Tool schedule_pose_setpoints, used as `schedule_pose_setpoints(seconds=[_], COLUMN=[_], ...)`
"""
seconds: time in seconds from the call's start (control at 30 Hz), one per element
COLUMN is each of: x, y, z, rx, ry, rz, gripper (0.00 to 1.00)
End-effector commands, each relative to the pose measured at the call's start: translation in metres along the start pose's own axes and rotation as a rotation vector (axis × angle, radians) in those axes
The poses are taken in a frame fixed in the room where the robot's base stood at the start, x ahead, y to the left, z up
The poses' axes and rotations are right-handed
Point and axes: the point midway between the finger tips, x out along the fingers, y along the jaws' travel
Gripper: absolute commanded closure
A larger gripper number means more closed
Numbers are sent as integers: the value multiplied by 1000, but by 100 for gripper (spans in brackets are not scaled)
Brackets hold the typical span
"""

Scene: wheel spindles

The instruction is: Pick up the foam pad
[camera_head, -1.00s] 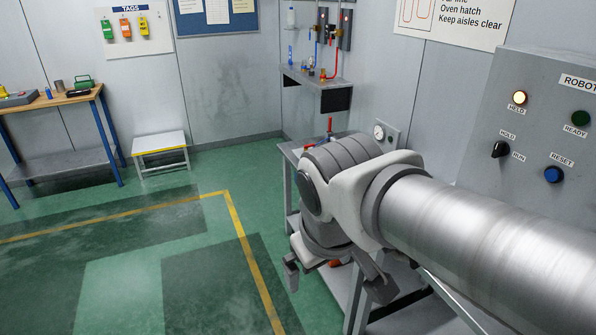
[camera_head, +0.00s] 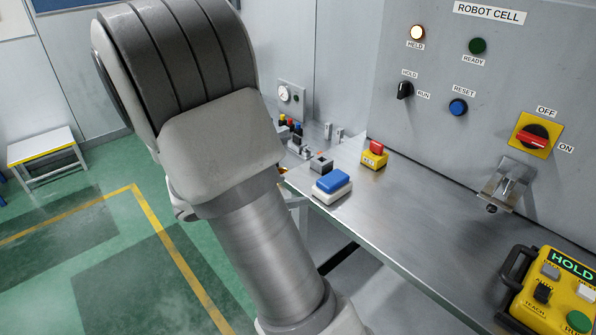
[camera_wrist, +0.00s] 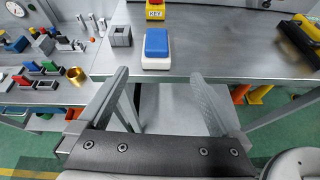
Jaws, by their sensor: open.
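A block with a blue top and a white base, which I take to be the foam pad (camera_head: 332,182), lies on the steel bench (camera_head: 385,210) near its front edge. In the wrist view the foam pad (camera_wrist: 156,44) is upright in the picture, ahead of my gripper (camera_wrist: 158,76). My gripper is open and empty, its two fingers spread to either side of the pad's line and apart from it. In the head view my gripper is hidden behind my arm.
A small grey block (camera_head: 321,163) sits left of the pad, and a yellow box with a red button (camera_head: 374,154) stands behind it. A yellow pendant (camera_head: 556,292) is at the right. Several small parts (camera_wrist: 45,68) crowd the left bench. Bare steel lies right of the pad.

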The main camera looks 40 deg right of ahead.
Motion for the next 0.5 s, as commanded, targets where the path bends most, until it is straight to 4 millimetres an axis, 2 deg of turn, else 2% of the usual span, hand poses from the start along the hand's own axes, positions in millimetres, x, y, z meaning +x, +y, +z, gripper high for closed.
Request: schedule_pose_setpoints(seconds=[0.17, 0.23, 0.5], x=[11, 22, 81], y=[8, 9, 9], z=[-5, -5, -3], rx=[-66, -70, -67], ry=[-40, -42, -41], rz=[20, 20, 18], gripper=[0, 0, 0])
